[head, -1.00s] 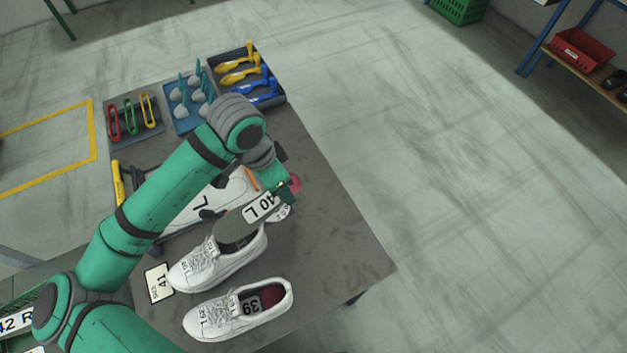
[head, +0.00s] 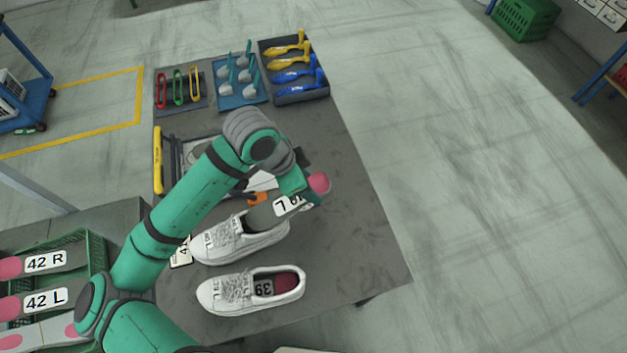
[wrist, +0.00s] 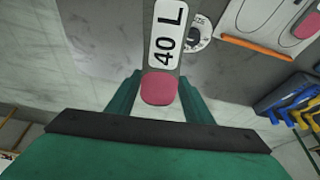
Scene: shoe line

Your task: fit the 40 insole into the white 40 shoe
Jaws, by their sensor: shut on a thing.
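My gripper (head: 303,187) is shut on the heel end of the grey 40 L insole (head: 262,217), above the table. The insole has a pink heel patch and a white label; in the wrist view the label (wrist: 167,35) reads 40 L and the pink patch (wrist: 160,88) lies between my fingers (wrist: 158,95). In the head view the insole's front end reaches the opening of the upper white shoe (head: 235,240); how deep it goes I cannot tell. That shoe's size label is too small to read. A second white shoe (head: 245,292) below it shows a 39 label inside.
The dark table (head: 355,225) has free room at its right. At its back stand trays with coloured loops (head: 178,88), grey-teal pieces (head: 240,80) and yellow and blue shoehorn-like tools (head: 295,65). A green crate (head: 97,255) holds 42 insoles at left.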

